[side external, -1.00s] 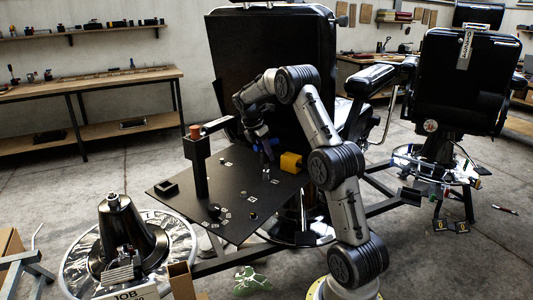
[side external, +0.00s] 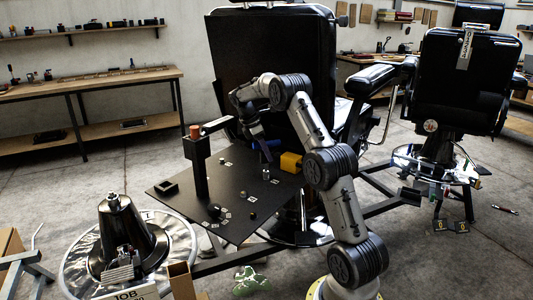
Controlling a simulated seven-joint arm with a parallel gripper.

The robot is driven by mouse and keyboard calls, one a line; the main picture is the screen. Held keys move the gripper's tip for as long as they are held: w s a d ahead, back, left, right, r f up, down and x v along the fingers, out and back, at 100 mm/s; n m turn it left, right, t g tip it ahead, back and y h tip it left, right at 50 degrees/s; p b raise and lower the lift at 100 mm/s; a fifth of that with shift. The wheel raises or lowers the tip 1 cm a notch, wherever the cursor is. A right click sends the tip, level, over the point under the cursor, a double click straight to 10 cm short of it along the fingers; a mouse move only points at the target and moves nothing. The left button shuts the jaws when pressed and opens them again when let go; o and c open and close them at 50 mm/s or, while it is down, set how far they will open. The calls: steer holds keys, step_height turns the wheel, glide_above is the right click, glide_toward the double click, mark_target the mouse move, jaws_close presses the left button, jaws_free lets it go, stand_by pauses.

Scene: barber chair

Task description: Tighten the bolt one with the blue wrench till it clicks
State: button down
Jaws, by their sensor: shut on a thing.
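The black work plate (side external: 178,206) holds several small bolts or fittings and small white labels. My gripper (side external: 259,141) is over the back right of the plate, shut on the blue wrench (side external: 266,153). The wrench shows only as a small dark blue piece below the fingers; much of it is hidden or too small to make out. A small silver bolt (side external: 266,174) stands on the plate just below the wrench in the picture. I cannot tell whether the wrench touches it, and the label numbers are unreadable.
A yellow block (side external: 291,162) sits right of the wrench. A black post (side external: 200,170) with an orange top and a side arm stands at left. The chair back (side external: 270,60) rises behind.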

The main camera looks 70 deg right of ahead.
steer(key=n, duration=0.3)
steer(key=shift+r+t+h, duration=0.15)
steer(key=shift+t+h, duration=0.25)
steer(key=shift+r, duration=2.45)
